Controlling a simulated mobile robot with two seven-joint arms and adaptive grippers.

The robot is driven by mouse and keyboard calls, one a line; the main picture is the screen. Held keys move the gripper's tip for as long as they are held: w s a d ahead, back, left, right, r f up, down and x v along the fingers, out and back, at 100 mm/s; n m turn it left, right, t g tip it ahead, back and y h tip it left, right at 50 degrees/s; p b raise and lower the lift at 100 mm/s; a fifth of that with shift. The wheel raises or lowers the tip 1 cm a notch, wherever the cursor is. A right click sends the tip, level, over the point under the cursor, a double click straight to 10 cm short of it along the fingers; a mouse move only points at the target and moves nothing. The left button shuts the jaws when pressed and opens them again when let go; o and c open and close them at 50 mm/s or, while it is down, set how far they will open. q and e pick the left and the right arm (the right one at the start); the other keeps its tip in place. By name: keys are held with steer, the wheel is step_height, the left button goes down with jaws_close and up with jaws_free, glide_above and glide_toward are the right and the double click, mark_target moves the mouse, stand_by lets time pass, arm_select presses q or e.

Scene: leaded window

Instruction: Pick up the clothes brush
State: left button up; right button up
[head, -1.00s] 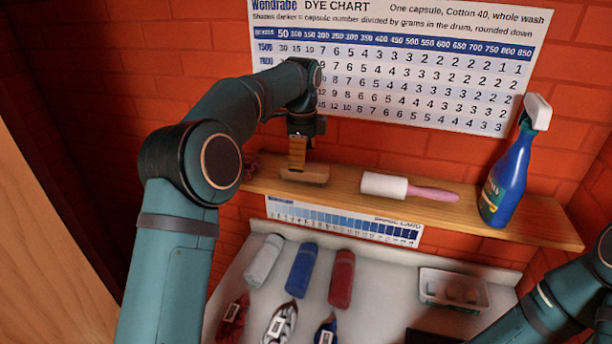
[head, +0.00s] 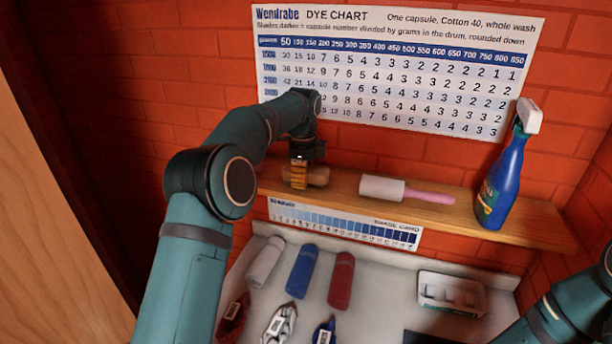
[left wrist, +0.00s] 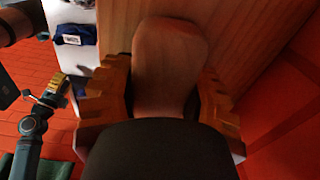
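The clothes brush (head: 319,176) is a brown wooden piece lying on the wooden wall shelf, towards its left end. My left gripper (head: 298,177) points down at it from above and hides its left part. In the left wrist view the brush's rounded wooden top (left wrist: 168,65) lies between the two orange, stepped fingers (left wrist: 165,105). The left gripper looks open, with one finger close along each side of the brush; contact is not clear. My right gripper (left wrist: 55,90) shows small at the left of the wrist view, too small to read.
On the shelf (head: 480,218), a white lint roller with a pink handle (head: 385,188) lies right of the brush, then a blue spray bottle (head: 502,185). Below, a pale counter holds blue (head: 301,272) and red (head: 341,280) rolls and a white tray (head: 452,291). The brick wall stands close behind.

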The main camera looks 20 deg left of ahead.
arm_select(q)
steer(key=shift+r, duration=0.15)
step_height(320, 180, up, 9)
steer(key=shift+w+f, duration=0.1)
steer(key=shift+f, duration=0.1)
steer(key=shift+r, duration=0.4)
steer(key=shift+r, duration=0.15)
stand_by(0.4)
steer(key=o, duration=0.5)
steer(key=shift+c, duration=0.2)
steer(key=c, duration=0.3)
